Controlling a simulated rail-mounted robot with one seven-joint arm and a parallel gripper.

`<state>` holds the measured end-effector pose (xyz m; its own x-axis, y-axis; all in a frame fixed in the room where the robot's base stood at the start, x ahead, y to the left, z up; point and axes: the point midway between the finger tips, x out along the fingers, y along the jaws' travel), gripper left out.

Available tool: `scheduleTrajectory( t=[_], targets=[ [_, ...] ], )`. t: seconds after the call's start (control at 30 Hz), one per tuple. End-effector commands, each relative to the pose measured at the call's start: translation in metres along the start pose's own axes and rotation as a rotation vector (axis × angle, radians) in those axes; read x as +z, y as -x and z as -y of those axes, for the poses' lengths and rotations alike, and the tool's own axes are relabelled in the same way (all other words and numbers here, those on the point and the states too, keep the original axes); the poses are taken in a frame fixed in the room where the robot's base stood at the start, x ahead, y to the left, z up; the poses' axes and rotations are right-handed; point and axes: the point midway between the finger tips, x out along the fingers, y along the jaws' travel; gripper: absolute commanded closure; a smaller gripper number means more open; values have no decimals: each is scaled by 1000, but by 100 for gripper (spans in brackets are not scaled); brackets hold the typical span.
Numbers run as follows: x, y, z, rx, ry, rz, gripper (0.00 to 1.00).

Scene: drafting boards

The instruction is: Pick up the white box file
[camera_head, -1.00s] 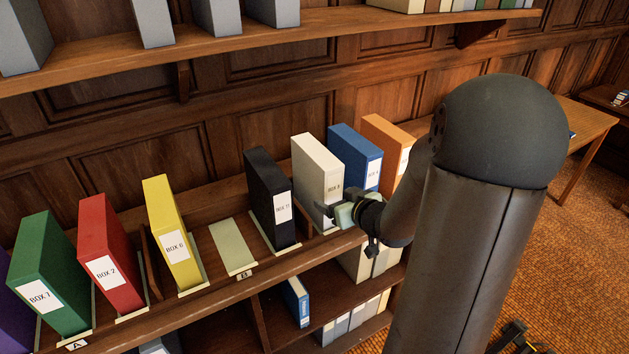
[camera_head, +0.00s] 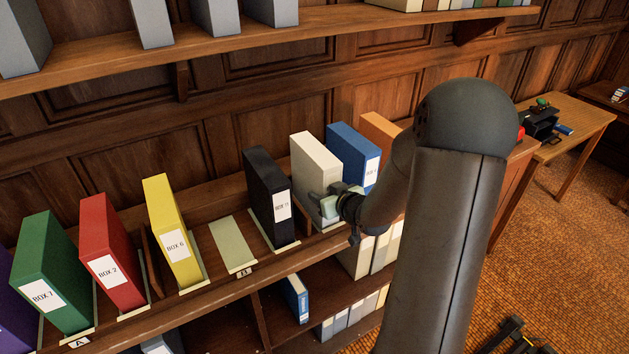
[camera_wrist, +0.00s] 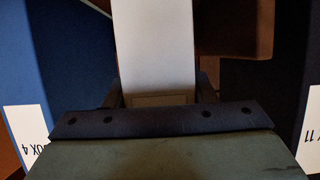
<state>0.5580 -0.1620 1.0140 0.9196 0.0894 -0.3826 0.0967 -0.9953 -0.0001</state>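The white box file (camera_head: 316,160) stands upright on the shelf between the black and blue box files. My gripper (camera_head: 326,203) is at its front face, low down, and covers its label in the head view. In the wrist view the white box file (camera_wrist: 155,45) is pale and central. My gripper's fingers (camera_wrist: 160,88) are spread to its two sides, with the box's front between them. I see no clear sign that they press on it. The fingertips are partly hidden.
The black box file (camera_head: 265,185) is close on the left and the blue one (camera_head: 350,150) close on the right. An orange one (camera_head: 380,135) is farther right, partly behind my arm. An empty pale slot (camera_head: 232,245) lies between the yellow (camera_head: 165,220) and black files.

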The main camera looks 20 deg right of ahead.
Motion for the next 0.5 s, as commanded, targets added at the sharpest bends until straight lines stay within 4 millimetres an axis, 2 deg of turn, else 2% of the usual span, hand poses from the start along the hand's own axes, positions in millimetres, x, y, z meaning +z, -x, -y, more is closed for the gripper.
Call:
scheduleTrajectory(
  t=[0.03,0.1,0.13,0.37,0.5],
  targets=[
    [0,0,0,0,0,0,77],
    [0,0,0,0,0,0,97],
    [-2,0,0,0,2,-5,99],
    [-4,1,0,0,2,-6,98],
    [-18,6,0,1,5,-9,98]
  ],
)
